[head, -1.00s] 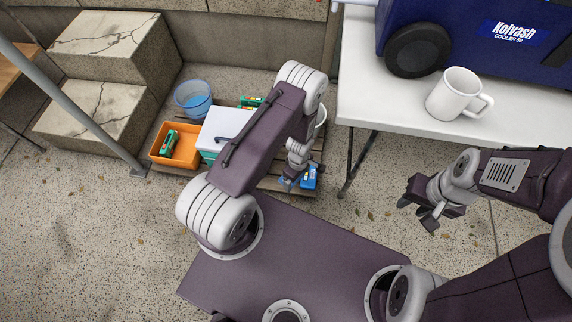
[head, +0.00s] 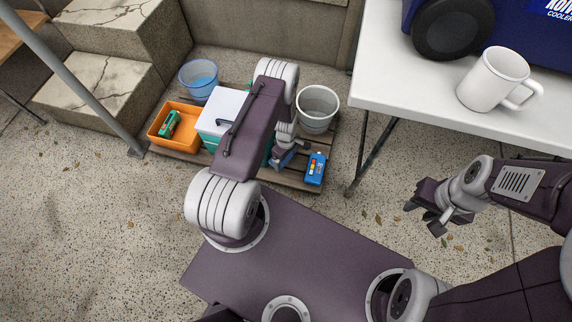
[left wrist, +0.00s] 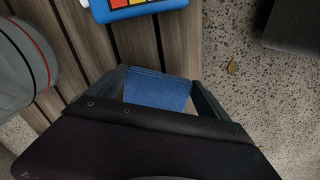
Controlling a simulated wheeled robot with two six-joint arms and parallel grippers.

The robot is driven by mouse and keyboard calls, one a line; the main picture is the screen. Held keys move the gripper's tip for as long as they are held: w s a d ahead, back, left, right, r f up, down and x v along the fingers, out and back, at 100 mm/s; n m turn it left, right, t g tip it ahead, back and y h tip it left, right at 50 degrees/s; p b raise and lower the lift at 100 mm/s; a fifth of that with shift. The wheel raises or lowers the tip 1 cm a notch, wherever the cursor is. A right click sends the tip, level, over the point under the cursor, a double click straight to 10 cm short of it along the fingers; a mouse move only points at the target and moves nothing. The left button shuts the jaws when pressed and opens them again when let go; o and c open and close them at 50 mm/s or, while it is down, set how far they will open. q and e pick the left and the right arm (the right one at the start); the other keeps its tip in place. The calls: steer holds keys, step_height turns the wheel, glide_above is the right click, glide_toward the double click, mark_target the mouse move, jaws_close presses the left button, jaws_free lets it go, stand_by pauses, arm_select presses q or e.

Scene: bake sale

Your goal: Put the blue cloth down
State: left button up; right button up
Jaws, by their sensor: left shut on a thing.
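The blue cloth (left wrist: 158,92) shows in the left wrist view as a small folded piece between my left gripper's fingers. My left gripper (head: 281,160) is shut on it, low over the right part of the slatted wooden pallet (left wrist: 140,40). I cannot tell whether the cloth touches the slats. A blue container with coloured squares (head: 315,168) lies just right of the gripper; part of it shows at the top of the left wrist view (left wrist: 135,8). My right gripper (head: 424,217) is open and empty, right of the pallet and below the table's level.
On the pallet are a grey bucket (head: 317,108), a white-lidded teal box (head: 219,110), an orange bin (head: 180,138) with a green item, and a blue tub (head: 199,80). A white table (head: 400,85) at right bears a white mug (head: 492,80) and a blue cooler (head: 520,35).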

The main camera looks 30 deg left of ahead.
mark_target(286, 159)
arm_select(q)
step_height(286, 159, down, 4)
steer(key=b, duration=0.3)
steer(key=shift+f, duration=0.15)
steer(key=shift+r, duration=0.2)
steer(key=shift+f, duration=0.15)
steer(key=o, duration=1.3)
steer(key=shift+o, duration=0.2)
